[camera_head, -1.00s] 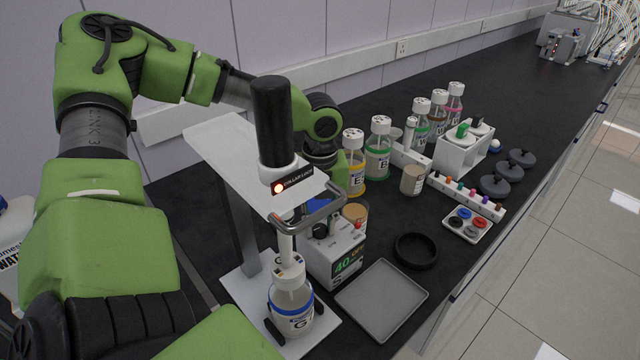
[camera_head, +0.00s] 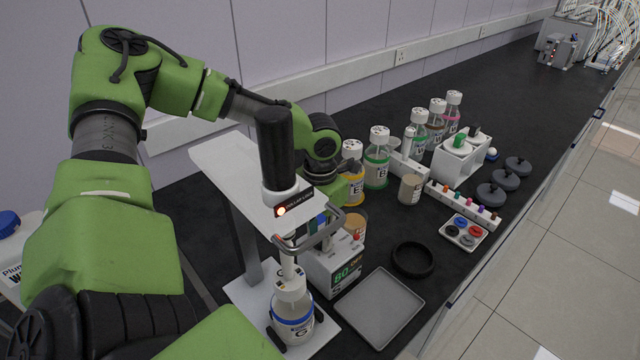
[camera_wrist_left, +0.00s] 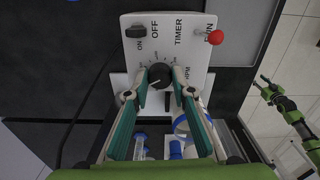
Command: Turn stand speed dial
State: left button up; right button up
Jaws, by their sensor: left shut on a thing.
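The stand's white control box (camera_head: 322,272) stands under the stand's white top plate in the head view, with a green "80" on its display (camera_head: 346,271). The black round speed dial (camera_wrist_left: 160,74) is on the box's panel, in the middle of the left wrist view. My left gripper (camera_wrist_left: 160,88) is shut on the dial, one fingertip on each side. In the head view the stand partly hides this gripper. An ON/OFF knob (camera_wrist_left: 136,31) and a red-tipped toggle (camera_wrist_left: 215,37) sit on the same panel. My right gripper (camera_wrist_left: 264,86) shows small at the right of the wrist view, its jaws unclear.
The stand's black motor (camera_head: 275,150) and metal handle (camera_head: 310,236) rise close to my left arm. A bottle with a blue band (camera_head: 293,318) sits below the motor. A grey tray (camera_head: 380,307) and black ring (camera_head: 413,259) lie right of the box. Several bottles stand behind.

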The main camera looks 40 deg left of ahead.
pick_arm(q)
jog(key=shift+m, duration=1.1)
jog(key=o, duration=1.1)
jog(key=shift+o, duration=0.2)
jog(key=shift+r, duration=0.1)
notch_tip(320, 180, up, 12)
